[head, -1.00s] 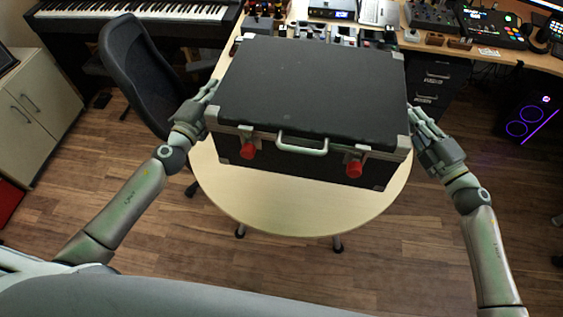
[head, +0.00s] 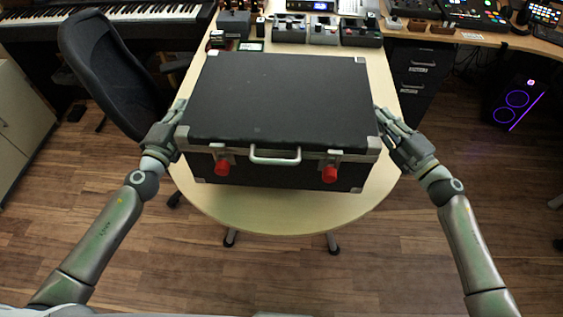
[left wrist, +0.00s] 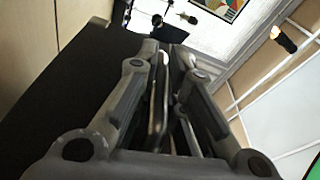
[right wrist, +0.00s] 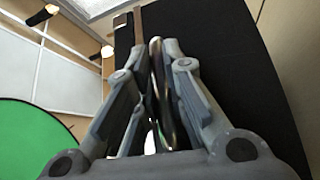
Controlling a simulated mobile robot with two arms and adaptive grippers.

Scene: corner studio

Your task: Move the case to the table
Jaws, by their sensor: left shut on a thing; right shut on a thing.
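The black case (head: 280,100) with silver corners, a front handle and two red latches is level over the near end of the pale wooden table (head: 275,215). I cannot tell whether its underside touches the top. My left gripper (head: 180,112) is shut on the case's left side, and my right gripper (head: 384,115) is shut on its right side. The case shows as a dark wall beside the fingers in the left wrist view (left wrist: 70,85) and the right wrist view (right wrist: 245,60). The exact grip points are partly hidden by the fingers.
Several small audio devices (head: 325,30) stand on the table behind the case. A black office chair (head: 110,70) is close on the left, near my left arm. A drawer unit (head: 418,75) and a computer tower (head: 515,100) stand to the right. Bare tabletop shows in front of the case.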

